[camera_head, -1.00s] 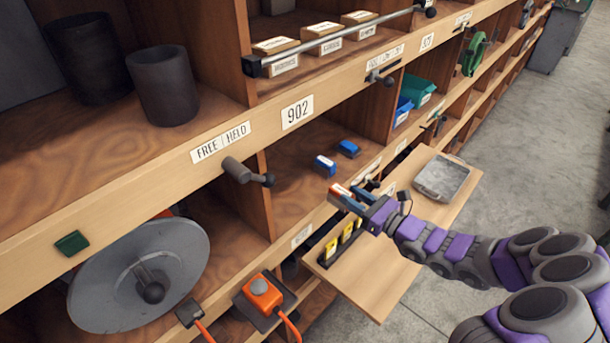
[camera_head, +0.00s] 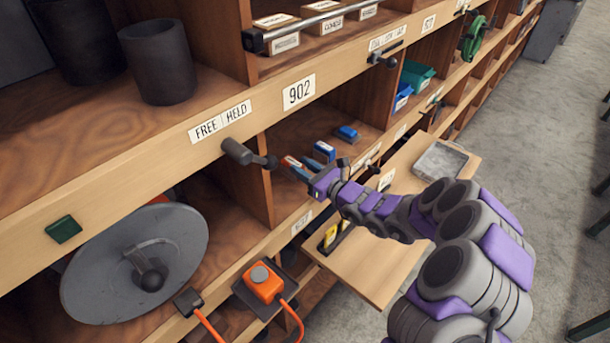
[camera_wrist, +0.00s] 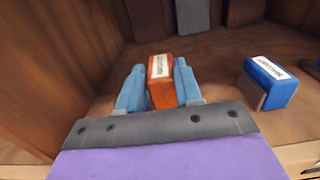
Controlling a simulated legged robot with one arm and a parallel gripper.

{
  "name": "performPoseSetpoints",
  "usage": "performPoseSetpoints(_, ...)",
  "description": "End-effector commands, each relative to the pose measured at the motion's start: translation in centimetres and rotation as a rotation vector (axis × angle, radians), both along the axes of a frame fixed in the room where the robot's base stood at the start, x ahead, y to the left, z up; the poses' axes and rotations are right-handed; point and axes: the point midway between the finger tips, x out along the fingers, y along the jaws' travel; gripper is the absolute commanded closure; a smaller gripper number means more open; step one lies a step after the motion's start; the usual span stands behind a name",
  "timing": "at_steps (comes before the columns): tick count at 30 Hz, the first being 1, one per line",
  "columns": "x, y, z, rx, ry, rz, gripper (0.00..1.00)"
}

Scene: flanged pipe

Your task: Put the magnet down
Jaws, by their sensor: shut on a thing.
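My gripper (camera_head: 297,170) is at the front of an open wooden compartment (camera_head: 300,135). In the wrist view its two blue fingers (camera_wrist: 160,88) are shut on an orange-red block with a white label (camera_wrist: 161,68), which I take to be the magnet. Its red end (camera_head: 288,161) shows at the gripper's tip in the head view. I cannot tell whether the block touches the compartment floor. A blue block with a white label (camera_wrist: 270,82) stands to its right, apart from it, and also shows in the head view (camera_head: 324,150).
A second blue block (camera_head: 346,133) lies further right in the compartment. A wooden wall bounds it on the left (camera_wrist: 55,70). A dark knobbed handle (camera_head: 248,155) sticks out just left of my gripper. A pull-out board (camera_head: 375,260) with a grey tray (camera_head: 440,162) is below right.

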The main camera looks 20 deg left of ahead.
Motion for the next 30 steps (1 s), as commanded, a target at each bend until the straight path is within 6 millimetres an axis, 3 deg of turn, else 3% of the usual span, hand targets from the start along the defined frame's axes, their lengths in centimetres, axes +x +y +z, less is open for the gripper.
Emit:
performPoseSetpoints(4, 0.1, -0.2, -2.3, 0.0, 0.0, -0.001, 1.0)
performPoseSetpoints(15, 0.1, -0.5, -2.6, 0.003, 0.0, -0.001, 1.0)
performPoseSetpoints(16, 0.1, -0.5, -2.6, 0.002, 0.0, -0.001, 0.65)
performPoseSetpoints(24, 0.1, -0.2, -2.7, 0.0, 0.0, -0.001, 0.4)
performPoseSetpoints(30, 0.1, -0.3, -2.6, 0.0, 0.0, -0.001, 0.4)
